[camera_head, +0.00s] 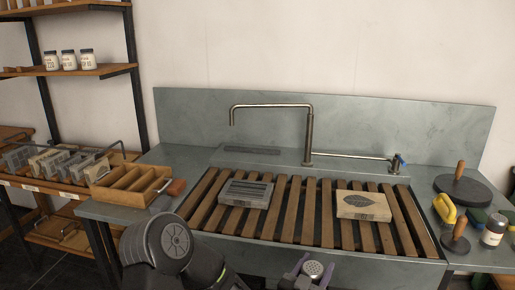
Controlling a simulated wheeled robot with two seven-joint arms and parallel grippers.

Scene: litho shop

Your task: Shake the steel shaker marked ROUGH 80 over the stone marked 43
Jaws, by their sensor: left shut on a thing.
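My left gripper (309,281) is at the bottom edge of the head view, in front of the slatted sink rack. Two stones lie flat on the rack: a grey one with dark line work (246,193) at left and a cream one with a leaf drawing (363,206) at right. I cannot read a number on either. The shaker is nearer to me than both stones and apart from them. My right gripper is out of view.
A bent tap (309,135) rises behind the rack. A wooden compartment tray (130,184) stands on the left counter. On the right are a dark round disc with a knob (463,190), a yellow-handled tool (445,208) and a jar (494,231). Bare slats lie between the stones.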

